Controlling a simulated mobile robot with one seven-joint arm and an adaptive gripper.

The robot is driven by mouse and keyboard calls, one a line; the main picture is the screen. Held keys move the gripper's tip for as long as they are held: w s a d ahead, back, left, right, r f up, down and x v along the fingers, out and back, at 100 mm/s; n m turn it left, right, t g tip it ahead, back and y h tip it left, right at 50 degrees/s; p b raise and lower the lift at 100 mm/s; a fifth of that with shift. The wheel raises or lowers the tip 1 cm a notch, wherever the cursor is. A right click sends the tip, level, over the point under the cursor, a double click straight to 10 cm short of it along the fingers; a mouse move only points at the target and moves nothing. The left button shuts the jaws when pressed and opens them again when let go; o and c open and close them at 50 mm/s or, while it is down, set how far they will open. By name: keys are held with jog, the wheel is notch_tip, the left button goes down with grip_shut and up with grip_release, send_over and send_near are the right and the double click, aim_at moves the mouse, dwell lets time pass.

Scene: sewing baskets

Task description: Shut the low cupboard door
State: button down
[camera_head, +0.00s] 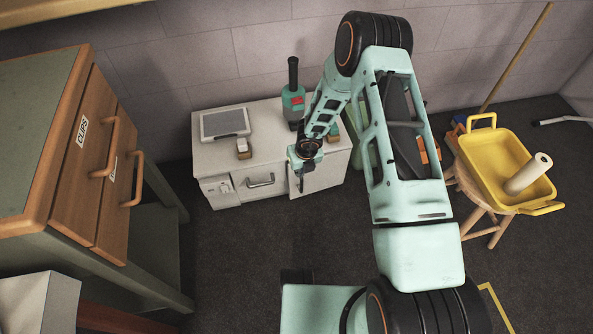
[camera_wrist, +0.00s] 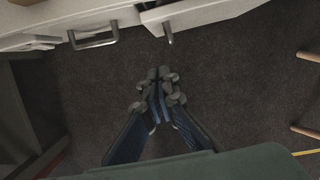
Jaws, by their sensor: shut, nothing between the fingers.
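The low white cupboard (camera_head: 232,158) stands against the wall in the head view. Its door (camera_head: 327,174) is at the right of the front, partly hidden behind my arm. In the wrist view the door (camera_wrist: 205,12) juts out at a slant from the cupboard front and looks slightly ajar, with its handle (camera_wrist: 168,33) facing me. My gripper (camera_head: 301,181) is in front of the door in the head view. In the wrist view my gripper (camera_wrist: 159,76) is shut and empty over the dark floor, apart from the door and its handle.
A drawer with a metal handle (camera_head: 260,181) is left of the door. A tablet-like device (camera_head: 225,123) and a green tool (camera_head: 293,97) stand on top. A wooden drawer unit (camera_head: 70,150) is at left. A stool (camera_head: 482,214) bears a yellow tray (camera_head: 487,155) at right.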

jog(key=w+a+f+b, duration=0.2)
jog(key=w+f+b, duration=0.2)
jog(key=f, duration=0.5)
jog(key=shift+w+a+f, duration=0.2)
jog(key=shift+w+f, duration=0.2)
jog(key=shift+w, duration=0.55)
